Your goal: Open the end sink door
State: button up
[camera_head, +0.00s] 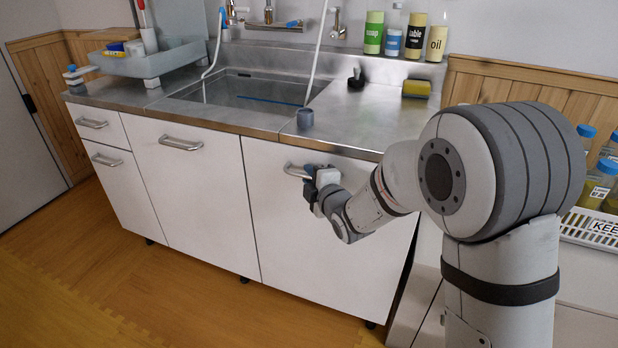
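The end sink door (300,235) is the white door at the right end of the sink unit. It looks closed, with its face in line with the white door beside it (195,195). A silver bar handle (293,171) sits near its top edge. My gripper (311,180) is at the right part of this handle and hides that part. The fingers are small and partly covered, so I cannot tell whether they are closed around the bar or only beside it.
A white basket (592,230) with bottles stands at the right. The wooden floor (200,290) before the doors is clear.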

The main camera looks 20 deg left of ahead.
jog(key=shift+c, duration=0.5)
grip_shut()
